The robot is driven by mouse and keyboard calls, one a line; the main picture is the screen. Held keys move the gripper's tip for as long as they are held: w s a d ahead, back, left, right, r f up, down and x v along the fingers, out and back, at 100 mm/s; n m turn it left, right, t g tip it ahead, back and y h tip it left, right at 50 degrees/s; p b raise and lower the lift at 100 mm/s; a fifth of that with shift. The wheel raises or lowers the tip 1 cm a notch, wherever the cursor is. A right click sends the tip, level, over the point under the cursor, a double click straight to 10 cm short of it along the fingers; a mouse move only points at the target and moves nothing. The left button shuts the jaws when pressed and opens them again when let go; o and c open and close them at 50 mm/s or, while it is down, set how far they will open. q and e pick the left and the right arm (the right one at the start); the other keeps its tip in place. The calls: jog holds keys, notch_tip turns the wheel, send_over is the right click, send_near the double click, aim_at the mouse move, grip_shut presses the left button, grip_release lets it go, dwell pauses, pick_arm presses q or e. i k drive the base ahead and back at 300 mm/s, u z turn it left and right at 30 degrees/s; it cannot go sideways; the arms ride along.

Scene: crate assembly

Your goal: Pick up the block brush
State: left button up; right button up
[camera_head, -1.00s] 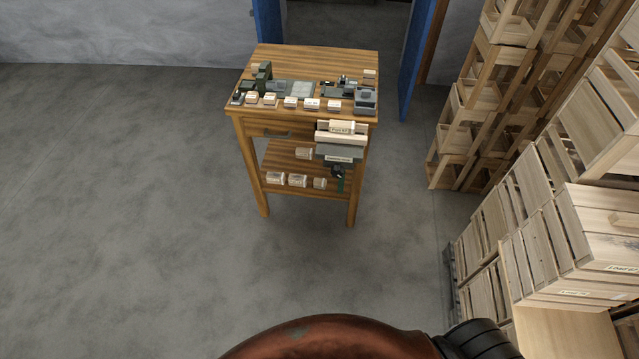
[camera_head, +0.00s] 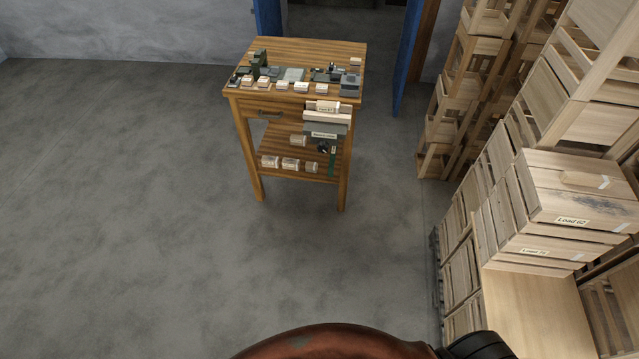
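I cannot make out a block brush for sure at this distance. A small workbench (camera_head: 247,138) stands at the back, with several small labelled blocks and dark tools on its top. A pale wooden block with a light patch (camera_head: 584,181) lies on the top crate at the right; I cannot tell whether it is a brush. Neither of my grippers is in view.
Labelled crates (camera_head: 575,222) are stacked at the right, with a bare wooden surface (camera_head: 535,300) in front of them. Tall slatted racks (camera_head: 470,75) stand behind. A blue door frame (camera_head: 408,60) is beyond the bench. The grey floor (camera_head: 120,200) at the left is clear.

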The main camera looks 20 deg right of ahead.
aim_at(310, 166)
jog(key=u, duration=0.1)
jog(key=k, duration=0.45)
jog(key=z, duration=1.1)
jog(key=i, duration=1.4)
jog(key=u, duration=0.7)
jog(key=i, duration=0.5)
jog(key=u, duration=0.4)
